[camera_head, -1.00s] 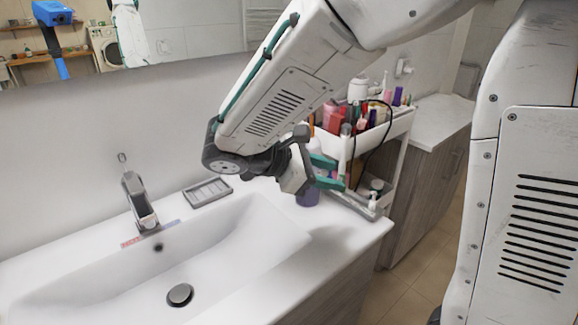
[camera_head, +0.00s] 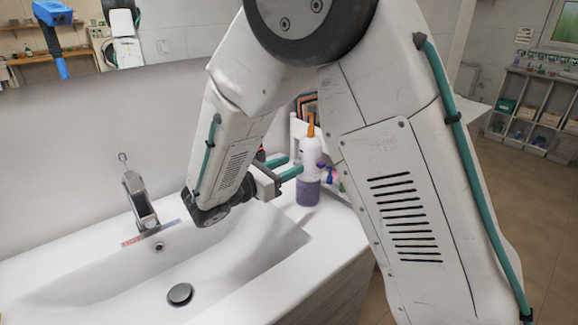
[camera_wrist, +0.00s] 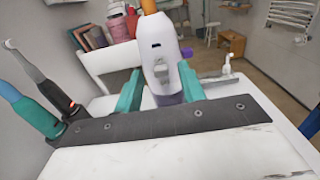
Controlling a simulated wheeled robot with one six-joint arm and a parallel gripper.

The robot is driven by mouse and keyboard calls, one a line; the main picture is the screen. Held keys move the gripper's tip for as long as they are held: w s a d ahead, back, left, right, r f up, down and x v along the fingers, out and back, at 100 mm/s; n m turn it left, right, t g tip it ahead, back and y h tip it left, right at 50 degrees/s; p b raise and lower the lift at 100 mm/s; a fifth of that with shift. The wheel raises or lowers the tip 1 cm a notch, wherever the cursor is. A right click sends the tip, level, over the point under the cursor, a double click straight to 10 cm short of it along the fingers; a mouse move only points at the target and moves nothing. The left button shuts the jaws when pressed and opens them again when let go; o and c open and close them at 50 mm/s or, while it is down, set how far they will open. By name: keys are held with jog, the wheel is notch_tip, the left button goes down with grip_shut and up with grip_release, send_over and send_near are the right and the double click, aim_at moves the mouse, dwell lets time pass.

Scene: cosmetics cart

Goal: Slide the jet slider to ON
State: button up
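A white bottle-shaped device (camera_head: 312,157) with an orange tip and a purple lower part stands upright on the right end of the sink counter. In the wrist view the device (camera_wrist: 158,42) faces me, with a small dark slot and a grey raised piece on its front. I cannot tell which of these is the jet slider, nor read any ON mark. My gripper (camera_head: 287,167) points at the device from the left. In the wrist view its teal fingers (camera_wrist: 160,88) are apart, with the device's front between or just beyond them. Contact is not clear.
Two electric toothbrushes, one teal (camera_wrist: 30,112) and one dark (camera_wrist: 55,92), stand left of my gripper in the wrist view. The sink (camera_head: 110,282) and faucet (camera_head: 138,200) lie left. A white cart (camera_wrist: 103,60) with cosmetics stands behind the device.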

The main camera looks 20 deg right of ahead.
jog(key=shift+w+d, duration=0.15)
jog(key=shift+d, duration=0.3)
grip_shut()
jog(key=shift+f, duration=0.95)
grip_release()
jog(key=shift+a, duration=0.1)
jog(key=v, duration=0.7)
jog(key=shift+a, duration=0.2)
